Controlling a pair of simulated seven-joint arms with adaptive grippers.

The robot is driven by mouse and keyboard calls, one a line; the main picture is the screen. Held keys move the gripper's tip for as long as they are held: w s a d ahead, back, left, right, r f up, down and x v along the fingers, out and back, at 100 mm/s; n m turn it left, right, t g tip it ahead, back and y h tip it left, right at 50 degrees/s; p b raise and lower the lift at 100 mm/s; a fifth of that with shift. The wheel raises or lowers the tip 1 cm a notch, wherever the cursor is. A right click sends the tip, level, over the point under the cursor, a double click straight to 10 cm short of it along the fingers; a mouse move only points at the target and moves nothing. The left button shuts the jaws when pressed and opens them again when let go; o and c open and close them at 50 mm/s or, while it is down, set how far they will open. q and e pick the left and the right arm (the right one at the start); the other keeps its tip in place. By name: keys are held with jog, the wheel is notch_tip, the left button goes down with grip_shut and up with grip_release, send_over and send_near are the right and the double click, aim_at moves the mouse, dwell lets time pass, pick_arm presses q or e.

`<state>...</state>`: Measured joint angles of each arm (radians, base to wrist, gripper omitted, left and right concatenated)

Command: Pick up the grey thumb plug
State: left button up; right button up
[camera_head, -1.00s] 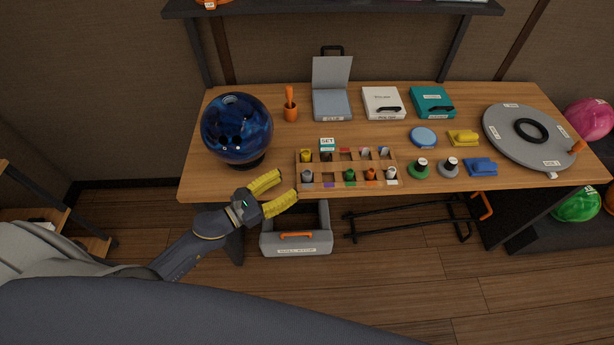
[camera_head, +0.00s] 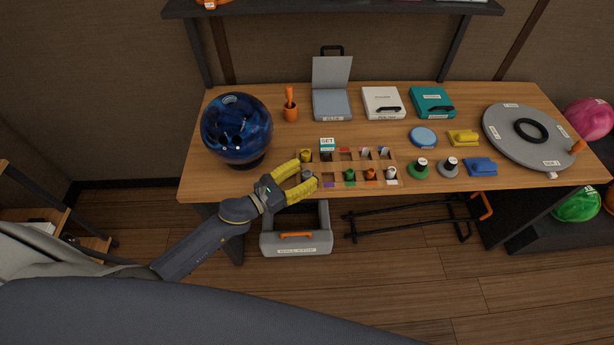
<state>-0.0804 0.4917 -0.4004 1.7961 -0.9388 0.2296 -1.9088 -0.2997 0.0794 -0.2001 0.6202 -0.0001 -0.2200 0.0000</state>
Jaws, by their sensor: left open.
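A wooden compartment tray (camera_head: 338,184) holds small plugs in two rows at the table's front edge. The grey thumb plug (camera_head: 307,175) sits in the front row at the tray's left end. My left gripper (camera_head: 306,174) has yellow fingers. It is open, with its fingertips on either side of the grey plug; I cannot tell whether they touch it. The fingers cover part of the tray's left end. My right gripper is not in view.
A yellow plug (camera_head: 306,155) stands just behind, close to the upper finger. Green (camera_head: 350,175), orange (camera_head: 371,174) and white (camera_head: 391,173) plugs stand to the right. A blue bowling ball (camera_head: 237,128) is behind left. A grey toolbox (camera_head: 297,242) is below the table edge.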

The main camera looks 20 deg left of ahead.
pick_arm(q)
jog(key=c, duration=1.1)
jog(key=shift+r, duration=0.15)
